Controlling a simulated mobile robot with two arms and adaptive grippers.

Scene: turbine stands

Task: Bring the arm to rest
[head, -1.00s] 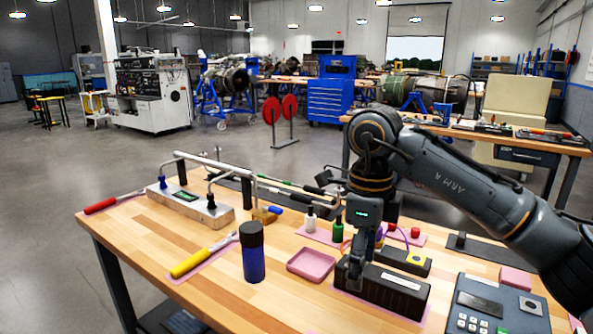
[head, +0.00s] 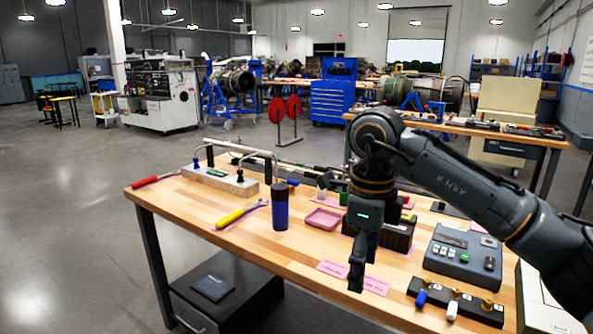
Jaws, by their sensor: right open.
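My right arm (head: 455,185) comes in from the right edge and reaches over the wooden workbench (head: 250,238). Its gripper (head: 357,278) points down in front of a black box (head: 398,236) and hides part of it. The jaws are seen nearly edge-on, open, with nothing visible between them. The fingertips appear over the pink labels near the bench's front; their height above the top is hard to tell. My left gripper is not in view.
Grey floor (head: 80,240) is clear at left.

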